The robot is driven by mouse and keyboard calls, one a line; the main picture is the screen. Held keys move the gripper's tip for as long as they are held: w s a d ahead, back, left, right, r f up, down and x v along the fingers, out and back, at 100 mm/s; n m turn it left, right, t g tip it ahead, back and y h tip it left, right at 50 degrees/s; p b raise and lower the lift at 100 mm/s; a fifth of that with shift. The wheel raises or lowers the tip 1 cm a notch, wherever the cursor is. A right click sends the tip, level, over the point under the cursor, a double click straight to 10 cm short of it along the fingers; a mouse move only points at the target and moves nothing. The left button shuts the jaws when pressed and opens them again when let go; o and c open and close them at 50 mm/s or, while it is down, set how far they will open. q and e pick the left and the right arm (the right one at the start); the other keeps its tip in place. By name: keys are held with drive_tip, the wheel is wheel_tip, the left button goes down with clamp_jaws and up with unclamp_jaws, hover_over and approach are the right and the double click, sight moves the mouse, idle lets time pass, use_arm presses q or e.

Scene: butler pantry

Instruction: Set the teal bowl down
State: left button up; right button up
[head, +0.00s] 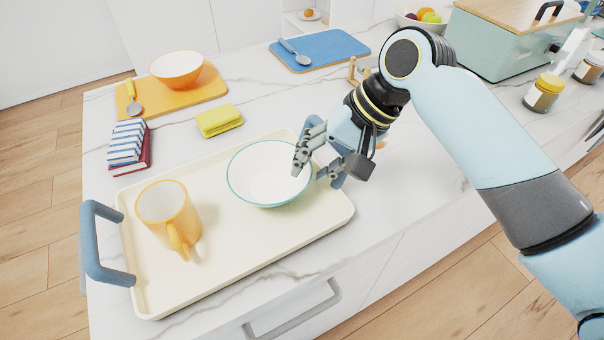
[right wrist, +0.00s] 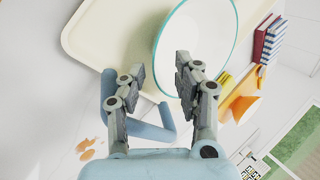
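The white bowl with a teal rim (head: 262,178) is upright at the right end of the cream tray (head: 160,290) and seems to rest on it. In the right wrist view the bowl (right wrist: 205,35) fills the upper middle. My right gripper (head: 314,160) is at the bowl's right rim, one finger over the inside and one outside. Its fingers (right wrist: 160,68) are apart, with a visible gap around the rim. My left gripper is not in view.
An orange mug (head: 165,208) stands on the tray's left half. Blue handles rise at both tray ends. Behind are a yellow sponge (head: 219,121), striped cloth (head: 127,142), and an orange bowl (head: 177,70) on an orange board. Jars (head: 543,92) stand at the right.

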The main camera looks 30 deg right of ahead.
drive_tip(key=v, duration=0.7)
drive_tip(key=shift+s+d, duration=0.1)
